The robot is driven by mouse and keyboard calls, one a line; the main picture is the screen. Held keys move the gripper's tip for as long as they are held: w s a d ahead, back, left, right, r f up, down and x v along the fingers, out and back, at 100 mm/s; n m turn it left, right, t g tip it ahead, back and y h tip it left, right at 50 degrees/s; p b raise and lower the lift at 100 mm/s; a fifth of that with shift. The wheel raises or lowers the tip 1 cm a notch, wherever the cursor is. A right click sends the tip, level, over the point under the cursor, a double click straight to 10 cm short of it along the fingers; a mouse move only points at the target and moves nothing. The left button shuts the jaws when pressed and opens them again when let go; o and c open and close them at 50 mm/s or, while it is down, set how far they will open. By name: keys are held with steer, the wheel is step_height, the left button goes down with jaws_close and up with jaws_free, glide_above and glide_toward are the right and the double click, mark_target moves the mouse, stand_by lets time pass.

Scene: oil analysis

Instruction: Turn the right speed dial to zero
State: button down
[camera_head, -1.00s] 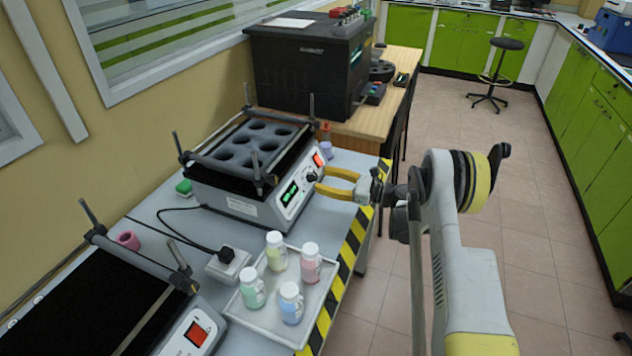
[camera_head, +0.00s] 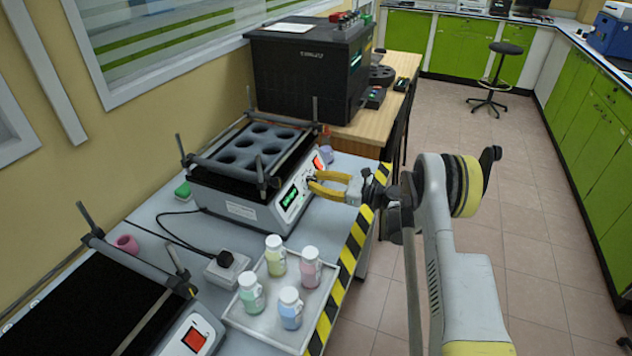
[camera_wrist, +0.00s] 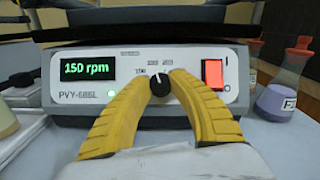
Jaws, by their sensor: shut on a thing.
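The shaker with a tray of round holes (camera_head: 239,206) stands on the grey bench in the head view. In the wrist view its front panel (camera_wrist: 105,107) has a lit green display (camera_wrist: 87,67) reading 150 rpm. The black speed dial (camera_wrist: 159,84) sits at the panel's middle, its white mark pointing roughly upward. My gripper (camera_wrist: 160,78) has its yellow fingers on both sides of the dial, shut on it. In the head view my gripper (camera_head: 313,184) reaches the panel from the right. The red switch (camera_wrist: 213,74) right of the dial is lit.
A tray (camera_head: 262,324) with several capped bottles stands in front of the shaker. A second shaker (camera_head: 183,338) is at lower left. In the wrist view, a flask with purple liquid (camera_wrist: 284,83) stands close to the panel's right.

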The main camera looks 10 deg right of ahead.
steer(key=shift+n, duration=0.3)
steer(key=n+g, duration=0.1)
steer(key=n, duration=0.1)
steer(key=n+g+y, duration=0.1)
steer(key=n, duration=0.1)
steer(key=shift+w+n+g, duration=0.1)
steer(key=shift+n+g, duration=0.2)
steer(key=n+g, duration=0.2)
steer(key=n, duration=0.2)
steer(key=shift+n, duration=0.3)
steer(key=n+g, duration=0.2)
steer(key=n, duration=0.1)
steer(key=n+g+h, duration=0.1)
steer(key=n, duration=0.3)
steer(key=shift+r+n+g, duration=0.1)
steer(key=shift+n+g, duration=0.2)
steer(key=shift+g, duration=0.1)
steer(key=shift+h, duration=0.3)
steer(key=c, duration=1.2)
jaws_free()
steer(key=shift+a, duration=0.1)
steer(key=shift+o, duration=0.2)
